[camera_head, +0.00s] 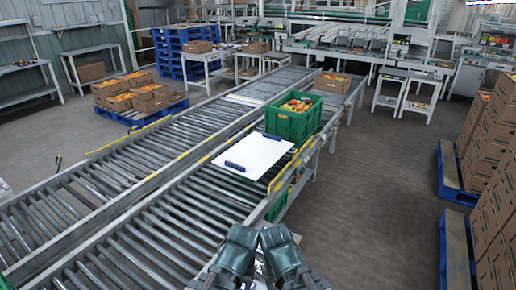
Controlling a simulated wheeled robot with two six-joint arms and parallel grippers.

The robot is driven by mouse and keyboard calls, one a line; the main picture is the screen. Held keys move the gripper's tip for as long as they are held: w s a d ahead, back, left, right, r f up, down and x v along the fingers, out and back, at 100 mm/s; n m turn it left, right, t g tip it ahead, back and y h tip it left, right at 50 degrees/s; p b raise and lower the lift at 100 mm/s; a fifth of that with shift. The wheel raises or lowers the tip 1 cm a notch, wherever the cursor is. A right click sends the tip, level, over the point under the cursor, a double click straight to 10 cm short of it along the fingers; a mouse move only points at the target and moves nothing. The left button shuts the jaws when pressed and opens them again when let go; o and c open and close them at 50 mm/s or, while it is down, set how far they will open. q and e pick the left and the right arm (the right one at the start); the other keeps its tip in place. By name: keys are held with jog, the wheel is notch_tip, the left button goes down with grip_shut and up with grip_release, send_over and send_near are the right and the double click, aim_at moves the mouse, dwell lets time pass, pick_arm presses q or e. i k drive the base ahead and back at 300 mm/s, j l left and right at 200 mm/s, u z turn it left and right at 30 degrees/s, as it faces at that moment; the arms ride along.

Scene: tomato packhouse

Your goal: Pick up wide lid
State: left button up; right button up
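The wide lid is a flat white panel (262,152) with a dark blue handle at each of two opposite ends. It lies on the near roller conveyor, just in front of a green crate (287,127) filled with red and yellow tomatoes. My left gripper (242,234) and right gripper (274,236) are side by side at the bottom centre, close together. Both are well short of the lid in the picture and apart from it. Their fingers are too small and dark to show whether they are open or shut.
The roller conveyor (145,235) fills the left and middle, with yellow edge rails. A brown box (332,84) stands farther along it. Stacked cartons (497,235) on blue pallets line the right side. The grey floor (375,190) between conveyor and pallets is clear.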

aim_at(252, 157)
jog(key=i+l+u, duration=0.1)
jog(key=i+l, duration=0.2)
jog(key=i+l+u, duration=0.15)
jog(key=i+l, duration=0.25)
jog(key=i+l+u, duration=0.1)
jog(key=i+l, duration=0.3)
jog(key=i+l+u, duration=0.15)
jog(key=i+l, duration=0.3)
jog(key=i+l+u, duration=0.1)
jog(key=i+l, duration=0.3)
jog(key=i+l+u, duration=0.1)
jog(key=i+l, duration=0.2)
jog(key=l, duration=0.25)
jog(key=i+l+u, duration=0.15)
jog(key=i+l, duration=0.2)
jog(key=l, duration=0.15)
